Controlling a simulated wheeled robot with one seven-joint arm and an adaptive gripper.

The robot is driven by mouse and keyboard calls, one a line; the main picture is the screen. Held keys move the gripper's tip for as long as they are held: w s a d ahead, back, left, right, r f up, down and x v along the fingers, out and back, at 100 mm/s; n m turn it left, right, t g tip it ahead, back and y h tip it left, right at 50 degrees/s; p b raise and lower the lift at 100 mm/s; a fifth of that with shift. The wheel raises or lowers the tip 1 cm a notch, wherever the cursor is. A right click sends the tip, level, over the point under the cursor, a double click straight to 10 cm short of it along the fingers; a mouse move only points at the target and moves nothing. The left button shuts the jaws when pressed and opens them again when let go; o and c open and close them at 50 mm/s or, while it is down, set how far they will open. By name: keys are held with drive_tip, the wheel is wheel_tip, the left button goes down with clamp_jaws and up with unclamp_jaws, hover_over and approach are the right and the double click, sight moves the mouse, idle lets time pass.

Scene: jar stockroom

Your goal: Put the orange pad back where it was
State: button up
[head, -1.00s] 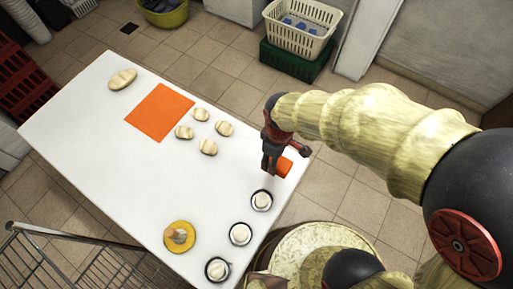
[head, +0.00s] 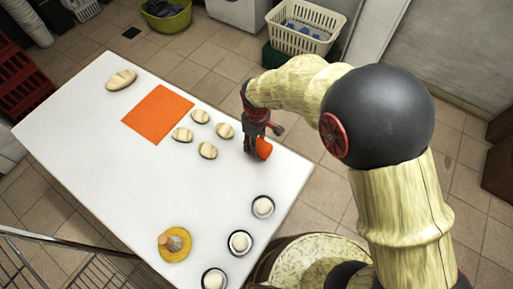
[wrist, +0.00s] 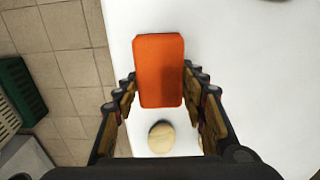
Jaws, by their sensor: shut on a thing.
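The orange pad (wrist: 158,70) is a small, block-like piece between the two fingers of my gripper (wrist: 160,88) in the wrist view. My gripper (head: 256,146) is shut on it. In the head view the pad (head: 264,149) shows at the fingertips, over the right part of the white table near its far long edge. I cannot tell whether it touches the tabletop. A flat orange square (head: 158,114) lies on the table to the left of my gripper, with several pale oval pieces (head: 208,150) between them.
Dark-rimmed round items with white tops (head: 240,242) stand along the table's near right end. A yellow dish (head: 168,255) holds a beige object. A larger pale oval (head: 121,80) lies at the far left corner. The table's (head: 120,175) middle is clear. Baskets (head: 300,40) stand behind on the floor.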

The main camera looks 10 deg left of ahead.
wheel_tip(320, 180, down, 3)
drive_tip(key=shift+f+b, duration=0.1)
drive_tip(key=shift+b, duration=0.65)
drive_tip(key=o, duration=0.9)
drive_tip(key=shift+o, duration=0.6)
wheel_tip(320, 180, up, 12)
drive_tip(key=p, duration=0.4)
drive_tip(key=shift+p, duration=0.35)
